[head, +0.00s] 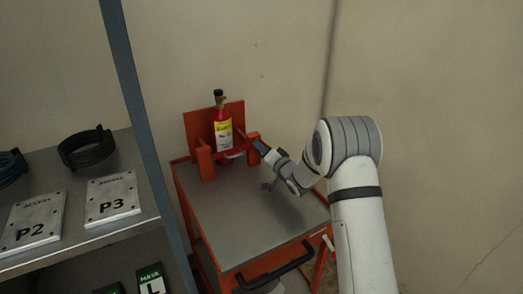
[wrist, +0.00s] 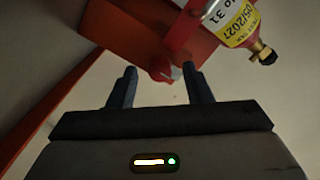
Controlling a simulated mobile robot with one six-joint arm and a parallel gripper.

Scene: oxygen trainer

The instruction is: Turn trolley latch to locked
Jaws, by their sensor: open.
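The orange trolley (head: 290,235) stands against the wall, with a grey top. A red cylinder (head: 222,130) with a yellow and white label stands upright at its back, between orange brackets. My gripper (head: 258,146) is beside the right bracket, its dark fingers pointing left. In the wrist view my gripper (wrist: 159,80) is open. A red round knob with a pale grey piece, which looks like the latch (wrist: 163,69), shows between and just beyond the fingertips. I cannot tell whether they touch it. The cylinder (wrist: 236,22) hangs tilted at upper right there. The latch's setting is unclear.
A grey shelf (head: 120,238) with plates marked P2 and P3 (head: 112,198) and a black coil (head: 86,149) stands at left, behind a blue-grey post (head: 135,105). A black handle (head: 275,270) runs along the trolley's front. The trolley top is largely clear.

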